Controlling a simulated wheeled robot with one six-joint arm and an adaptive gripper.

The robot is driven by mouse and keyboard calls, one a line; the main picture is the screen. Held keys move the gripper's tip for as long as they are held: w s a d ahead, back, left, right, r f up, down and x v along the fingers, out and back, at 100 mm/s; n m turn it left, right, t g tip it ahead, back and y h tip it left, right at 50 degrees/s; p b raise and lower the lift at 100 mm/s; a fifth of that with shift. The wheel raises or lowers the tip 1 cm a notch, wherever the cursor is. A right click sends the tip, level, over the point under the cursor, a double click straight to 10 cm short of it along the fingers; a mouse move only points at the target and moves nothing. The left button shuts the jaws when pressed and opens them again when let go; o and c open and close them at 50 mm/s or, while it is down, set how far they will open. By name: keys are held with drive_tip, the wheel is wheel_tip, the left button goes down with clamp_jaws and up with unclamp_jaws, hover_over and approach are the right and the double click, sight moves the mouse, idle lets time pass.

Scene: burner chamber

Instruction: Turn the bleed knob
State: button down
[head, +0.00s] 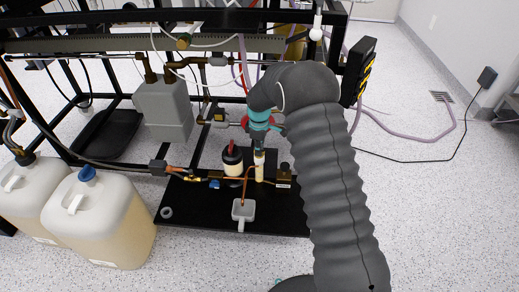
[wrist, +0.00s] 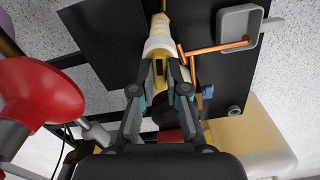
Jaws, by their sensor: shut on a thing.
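My gripper (wrist: 160,72) points down and its fingers are closed on the top end of a slim upright pale fitting (wrist: 159,40), which I take for the bleed knob. The fitting has a white collar and a yellowish tip in the wrist view. In the head view the fitting (head: 259,166) stands on the black base plate, directly below my gripper (head: 259,150). The part between the fingertips is mostly hidden, so the knob's turn angle cannot be told.
A red knob (wrist: 40,92) is close on the left in the wrist view. Large jugs (head: 98,219) stand left. The floor at right is mostly clear.

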drive_tip(key=m, duration=0.4)
drive_tip(key=shift+m, duration=0.3)
drive_tip(key=m, duration=0.3)
drive_tip(key=shift+m+b, duration=0.3)
drive_tip(key=shift+b, duration=0.1)
drive_tip(key=m, duration=0.3)
drive_tip(key=shift+m, duration=2.2)
drive_tip(key=c, duration=1.2)
unclamp_jaws()
